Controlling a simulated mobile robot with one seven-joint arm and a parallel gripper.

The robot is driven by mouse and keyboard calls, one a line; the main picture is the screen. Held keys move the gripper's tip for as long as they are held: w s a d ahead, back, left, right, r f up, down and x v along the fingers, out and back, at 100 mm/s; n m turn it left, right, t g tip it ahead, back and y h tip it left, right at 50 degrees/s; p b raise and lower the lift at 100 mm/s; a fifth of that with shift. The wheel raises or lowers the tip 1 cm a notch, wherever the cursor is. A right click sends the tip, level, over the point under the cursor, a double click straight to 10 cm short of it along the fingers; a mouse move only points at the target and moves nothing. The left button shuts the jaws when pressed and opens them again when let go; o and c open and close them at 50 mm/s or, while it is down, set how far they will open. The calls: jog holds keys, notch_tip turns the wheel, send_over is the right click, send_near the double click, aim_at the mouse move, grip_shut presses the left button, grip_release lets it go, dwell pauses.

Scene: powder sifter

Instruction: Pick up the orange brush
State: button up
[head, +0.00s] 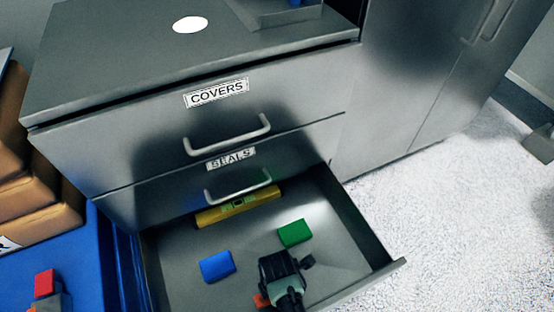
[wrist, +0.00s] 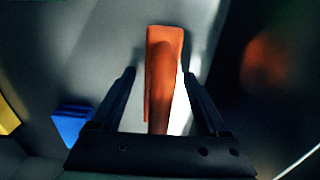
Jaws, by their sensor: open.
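The orange brush (wrist: 163,70) lies in the open bottom drawer (head: 185,285). In the wrist view it is a long orange piece, wide at the far end and narrower toward me. In the head view only a small orange part of the brush (head: 261,300) shows, beside my gripper (head: 284,272), which hides the rest. In the wrist view my gripper (wrist: 159,75) is open, with one dark finger on each side of the brush and gaps between. Its near end is hidden behind the gripper's body.
A blue block (head: 217,265), a green block (head: 294,233) and a yellow level-like tool (head: 238,205) lie in the drawer. The drawer's walls surround my gripper. A blue bin (head: 75,262) stands at left.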

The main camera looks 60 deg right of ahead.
jog(key=shift+r, duration=0.1)
grip_shut()
dwell(0.4)
